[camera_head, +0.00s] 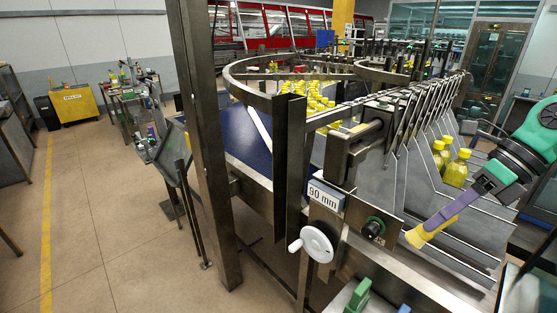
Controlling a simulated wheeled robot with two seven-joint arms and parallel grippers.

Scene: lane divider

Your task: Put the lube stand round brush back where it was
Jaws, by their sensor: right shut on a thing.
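My right gripper (499,173) comes in from the right edge and is shut on a brush. The brush has a purple handle (462,203) and a yellow bristle end (420,236). It slants down to the left, in the air in front of the grey lane plates. No free surface is seen touching the bristles. My left gripper is out of view. I cannot tell which thing in view is the lube stand.
The lane divider's steel frame carries a white handwheel (317,244) and a "90 mm" plate (326,195). Yellow bottles (457,168) stand in the lanes near my right gripper. A steel post (205,140) stands left. A cluttered cart (132,95) is far left; open floor lies left.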

